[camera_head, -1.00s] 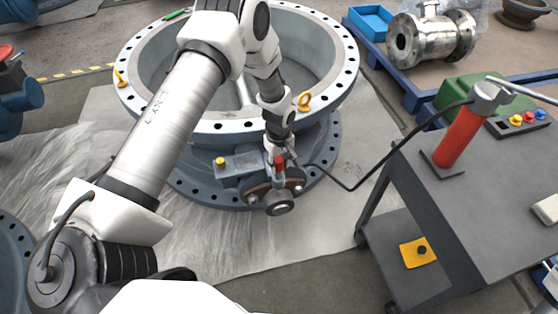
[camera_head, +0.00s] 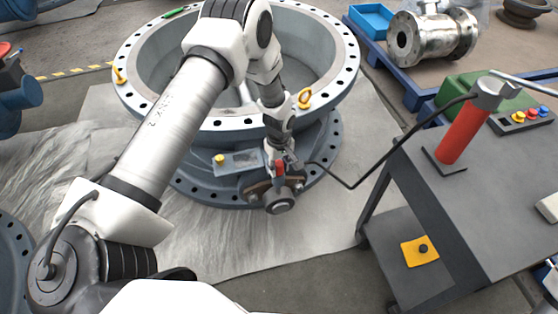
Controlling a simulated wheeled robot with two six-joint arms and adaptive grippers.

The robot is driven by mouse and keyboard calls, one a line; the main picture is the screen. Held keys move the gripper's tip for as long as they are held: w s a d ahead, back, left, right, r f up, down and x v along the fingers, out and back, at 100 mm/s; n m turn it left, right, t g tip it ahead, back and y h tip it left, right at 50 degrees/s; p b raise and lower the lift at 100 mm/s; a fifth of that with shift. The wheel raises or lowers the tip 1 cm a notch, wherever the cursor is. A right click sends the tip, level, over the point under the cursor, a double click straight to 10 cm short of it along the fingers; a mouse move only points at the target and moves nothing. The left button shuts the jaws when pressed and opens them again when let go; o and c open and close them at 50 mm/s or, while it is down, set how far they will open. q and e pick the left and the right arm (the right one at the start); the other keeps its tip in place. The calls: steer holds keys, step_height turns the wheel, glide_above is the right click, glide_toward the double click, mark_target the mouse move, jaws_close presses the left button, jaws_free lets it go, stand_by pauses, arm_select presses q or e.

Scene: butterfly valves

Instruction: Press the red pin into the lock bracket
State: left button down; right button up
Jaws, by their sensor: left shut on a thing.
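The large grey-blue butterfly valve (camera_head: 130,88) stands on a sheet on the floor, with its shaft end (camera_head: 281,206) facing me. My left gripper (camera_head: 279,166) is at the front of the valve, just above the shaft end, and is shut on the red pin (camera_head: 280,169). The pin looks roughly upright. The lock bracket seems to be the dark plate (camera_head: 258,189) around the shaft, right below the pin. The fingers and pin are small here, so I cannot tell how deep the pin sits. My right gripper is not in view.
A dark cart (camera_head: 490,215) stands at right, carrying a red cylinder (camera_head: 463,133) and a button box (camera_head: 522,121). A black hose (camera_head: 385,158) runs from the cylinder to the valve front. A yellow knob (camera_head: 220,159) sits left of the pin. Sheeted floor is clear in front.

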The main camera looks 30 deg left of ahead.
arm_select(q)
steer(key=shift+f+b, duration=0.3)
steer(key=shift+f, duration=0.4)
steer(key=c, duration=0.7)
jaws_free()
steer(key=shift+r, duration=0.1)
steer(key=o, duration=0.5)
steer(key=shift+c, duration=0.2)
step_height(320, 180, up, 6)
steer(key=p, duration=0.6)
steer(key=shift+p, duration=0.35)
